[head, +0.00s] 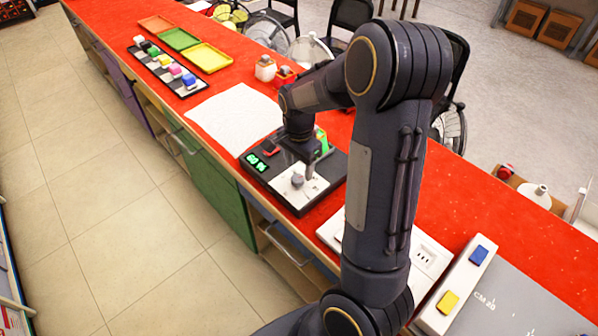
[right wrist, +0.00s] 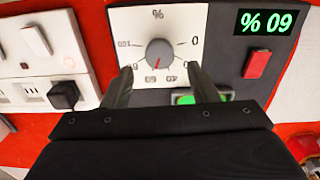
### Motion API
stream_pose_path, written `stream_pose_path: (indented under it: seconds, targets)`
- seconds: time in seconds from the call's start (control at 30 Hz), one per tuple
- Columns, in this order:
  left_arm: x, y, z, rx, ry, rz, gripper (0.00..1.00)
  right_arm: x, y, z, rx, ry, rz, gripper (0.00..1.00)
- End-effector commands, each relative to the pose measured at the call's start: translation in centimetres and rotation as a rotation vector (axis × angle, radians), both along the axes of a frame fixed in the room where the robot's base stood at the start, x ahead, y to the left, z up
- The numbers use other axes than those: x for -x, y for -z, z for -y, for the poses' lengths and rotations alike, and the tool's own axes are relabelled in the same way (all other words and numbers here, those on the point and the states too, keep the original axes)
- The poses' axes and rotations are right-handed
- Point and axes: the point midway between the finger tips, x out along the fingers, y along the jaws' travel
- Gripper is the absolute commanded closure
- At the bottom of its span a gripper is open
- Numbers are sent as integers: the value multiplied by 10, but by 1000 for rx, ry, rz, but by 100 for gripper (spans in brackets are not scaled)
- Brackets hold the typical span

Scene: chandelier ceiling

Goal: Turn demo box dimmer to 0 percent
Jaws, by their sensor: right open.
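The demo box (head: 331,166) is a dark box on the red counter. A white dial plate (head: 317,185) carries the grey dimmer knob (head: 297,180). In the right wrist view the knob (right wrist: 160,52) has a red mark, and printed numbers ring it, upside down. The green display (right wrist: 266,22) appears inverted there and reads 60 %; it also shows in the head view (head: 257,162). My right gripper (head: 308,172) is open above the dial plate. Its fingers (right wrist: 158,78) lie either side of the knob's near side in the wrist view, apart from it. My left gripper is not in view.
A red switch (right wrist: 257,65) sits beside the display. White socket panels (right wrist: 40,50) with a black plug (right wrist: 65,95) adjoin the box. A white sheet (head: 237,117), coloured trays (head: 207,57) and a rack of coloured blocks (head: 166,66) lie farther along the counter.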

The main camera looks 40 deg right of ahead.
Motion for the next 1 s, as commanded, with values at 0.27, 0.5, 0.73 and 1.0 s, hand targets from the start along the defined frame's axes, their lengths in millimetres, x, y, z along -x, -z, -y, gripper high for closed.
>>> stream_pose_path:
  seconds: [0.27,0.5,0.73,1.0]
  targets:
    - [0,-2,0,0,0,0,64,0,32,0,-1,-1,0,46]
    - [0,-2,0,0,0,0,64,0,35,0,-1,-1,2,46]
    - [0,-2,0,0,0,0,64,0,35,0,-1,-1,2,67]
    - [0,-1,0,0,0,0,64,0,35,0,-1,-3,2,91]
